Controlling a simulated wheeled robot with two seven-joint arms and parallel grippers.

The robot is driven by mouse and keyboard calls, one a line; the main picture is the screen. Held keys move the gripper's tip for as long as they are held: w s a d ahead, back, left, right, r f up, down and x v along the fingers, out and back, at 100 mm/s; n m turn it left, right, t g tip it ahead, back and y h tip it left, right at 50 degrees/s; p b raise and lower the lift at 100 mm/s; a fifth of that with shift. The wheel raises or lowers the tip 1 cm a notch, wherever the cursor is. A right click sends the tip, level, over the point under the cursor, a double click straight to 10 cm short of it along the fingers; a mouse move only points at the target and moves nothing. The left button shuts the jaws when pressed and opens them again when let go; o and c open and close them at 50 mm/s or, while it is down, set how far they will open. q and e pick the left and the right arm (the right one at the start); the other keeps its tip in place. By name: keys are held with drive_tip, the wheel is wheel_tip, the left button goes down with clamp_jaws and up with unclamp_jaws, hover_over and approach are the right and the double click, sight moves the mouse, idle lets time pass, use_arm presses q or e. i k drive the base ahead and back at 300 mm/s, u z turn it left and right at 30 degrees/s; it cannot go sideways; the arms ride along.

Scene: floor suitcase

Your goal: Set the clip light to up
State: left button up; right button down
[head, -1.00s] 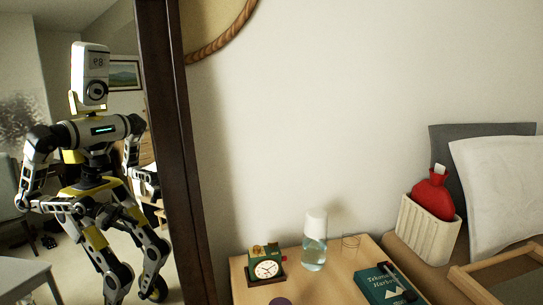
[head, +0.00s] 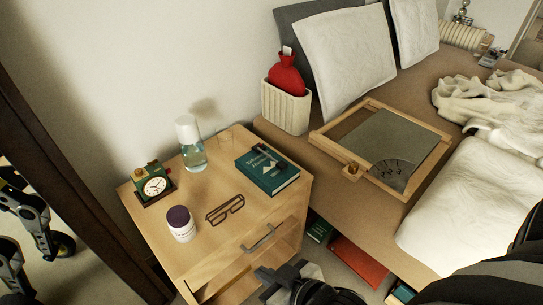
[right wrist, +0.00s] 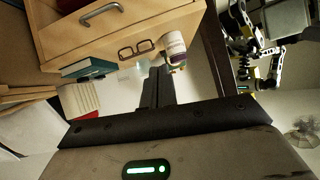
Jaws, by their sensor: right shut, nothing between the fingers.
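A small dark object (head: 268,156) lies on the teal book (head: 266,173) on the bedside table; it may be the clip light, but it is too small to tell its setting. My right gripper (head: 268,277) is in front of the table, below the drawer handle and apart from the book. Its fingers (right wrist: 158,75) are shut and empty. My left gripper is not in view.
The drawer handle (head: 259,238) sticks out in front. A bed tray (head: 350,172) lies on the bed. A mirror frame (head: 75,190) stands left.

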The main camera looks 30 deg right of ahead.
sight(281, 165)
drive_tip(key=z, duration=1.6)
drive_tip(key=i, duration=0.85)
drive_tip(key=u, duration=1.4)
